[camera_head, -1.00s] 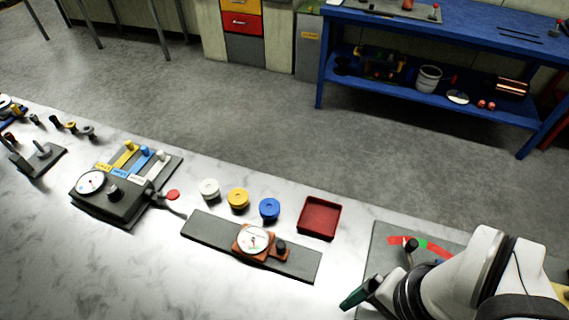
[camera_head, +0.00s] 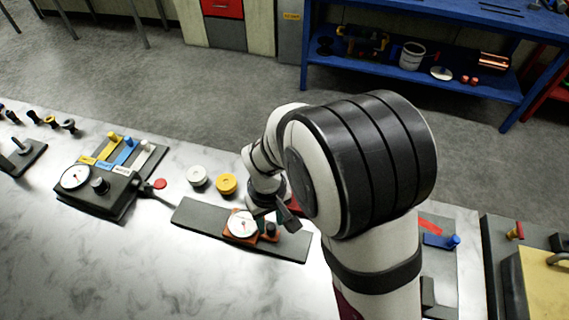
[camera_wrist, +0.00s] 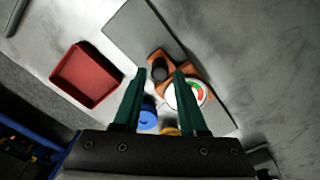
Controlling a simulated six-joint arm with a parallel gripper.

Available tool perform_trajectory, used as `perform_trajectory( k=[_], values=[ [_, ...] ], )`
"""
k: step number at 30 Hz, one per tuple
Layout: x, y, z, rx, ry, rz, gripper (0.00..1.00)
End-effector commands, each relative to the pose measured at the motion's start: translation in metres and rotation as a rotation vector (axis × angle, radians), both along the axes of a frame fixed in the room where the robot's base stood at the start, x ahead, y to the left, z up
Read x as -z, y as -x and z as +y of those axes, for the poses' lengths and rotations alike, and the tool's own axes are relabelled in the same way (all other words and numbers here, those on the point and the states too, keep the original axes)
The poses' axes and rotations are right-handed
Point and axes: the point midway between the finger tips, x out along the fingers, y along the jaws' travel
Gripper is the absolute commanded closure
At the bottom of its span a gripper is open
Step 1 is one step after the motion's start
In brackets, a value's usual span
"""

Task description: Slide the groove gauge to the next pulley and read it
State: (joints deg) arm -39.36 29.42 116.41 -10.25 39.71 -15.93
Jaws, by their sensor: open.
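The groove gauge has a white round dial (camera_head: 242,224), an orange-red body and a dark knob (camera_head: 270,230). It sits on a long dark grey plate (camera_head: 195,215), right of its middle. My gripper (camera_head: 279,218) is over the knob end. In the wrist view my green fingers (camera_wrist: 160,75) are apart, with the knob (camera_wrist: 160,66) showing between their tips; contact cannot be told. The dial (camera_wrist: 186,94) lies by the right finger. A white pulley (camera_head: 197,176) and a yellow pulley (camera_head: 227,184) stand behind the plate. The blue pulley (camera_wrist: 148,118) shows only in the wrist view.
A red tray (camera_wrist: 86,75) is beside the plate, mostly hidden by my arm in the head view. A dark dial box (camera_head: 95,190) with yellow, blue and white tabs stands left. A panel with a yellow block (camera_head: 545,285) is far right. The front left bench is bare.

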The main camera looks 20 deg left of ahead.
Motion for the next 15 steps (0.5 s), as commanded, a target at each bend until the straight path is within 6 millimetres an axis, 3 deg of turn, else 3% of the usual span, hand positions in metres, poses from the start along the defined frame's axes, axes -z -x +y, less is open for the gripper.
perform_trajectory(
  k=[6,15],
  values=[
    [0.025,0.000,0.000,0.000,0.001,0.001,0.58],
    [0.029,0.000,0.000,0.001,-0.001,-0.001,0.58]
  ],
)
